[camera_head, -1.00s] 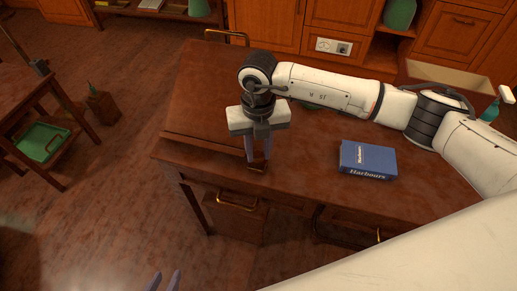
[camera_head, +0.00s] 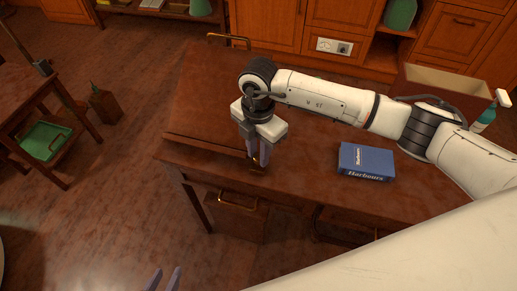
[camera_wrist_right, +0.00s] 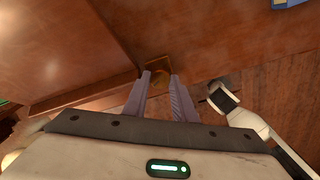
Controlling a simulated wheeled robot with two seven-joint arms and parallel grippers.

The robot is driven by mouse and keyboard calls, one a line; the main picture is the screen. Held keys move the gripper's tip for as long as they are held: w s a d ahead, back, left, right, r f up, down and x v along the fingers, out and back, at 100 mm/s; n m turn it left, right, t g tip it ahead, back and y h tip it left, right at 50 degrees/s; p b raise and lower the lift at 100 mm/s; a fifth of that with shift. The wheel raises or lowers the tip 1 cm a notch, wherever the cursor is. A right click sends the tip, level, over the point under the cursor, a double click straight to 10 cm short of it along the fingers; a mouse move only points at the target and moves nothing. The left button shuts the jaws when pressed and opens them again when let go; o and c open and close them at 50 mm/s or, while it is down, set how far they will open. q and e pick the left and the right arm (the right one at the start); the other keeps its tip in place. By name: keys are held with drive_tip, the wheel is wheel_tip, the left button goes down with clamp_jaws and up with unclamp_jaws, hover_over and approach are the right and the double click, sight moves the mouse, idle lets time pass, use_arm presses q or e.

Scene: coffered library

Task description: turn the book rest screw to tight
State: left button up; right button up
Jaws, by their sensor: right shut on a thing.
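The book rest is a sloped dark wooden board (camera_head: 212,119) on the left part of the desk. Its brass screw (camera_wrist_right: 160,77) shows at the board's lower corner in the wrist view, between my fingertips. In the head view the fingers mostly hide the screw. My right gripper (camera_head: 257,161) points down at this corner and is shut on the screw; its two fingers also show in the wrist view (camera_wrist_right: 160,76). Which way the screw stands is too small to tell. My left gripper (camera_head: 164,279) shows only its fingertips at the bottom edge, apart and empty, away from the desk.
A blue book (camera_head: 367,161) lies on the desk (camera_head: 309,180), right of the gripper. A spray bottle (camera_head: 487,113) and an open wooden box (camera_head: 440,83) are at the right. Brass-handled drawers (camera_head: 237,203) face the near side.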

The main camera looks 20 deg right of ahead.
sight(258, 156)
drive_tip(key=m, duration=0.2)
drive_tip(key=m+p, duration=0.1)
drive_tip(key=m, duration=0.1)
drive_tip(key=shift+w+r+m+p, duration=0.15)
drive_tip(key=shift+m+p, duration=0.15)
drive_tip(key=shift+m, duration=0.1)
idle(0.4)
drive_tip(key=o, duration=1)
drive_tip(key=shift+o, duration=0.2)
wheel_tip(258, 156, up, 10)
drive_tip(key=shift+b, duration=0.35)
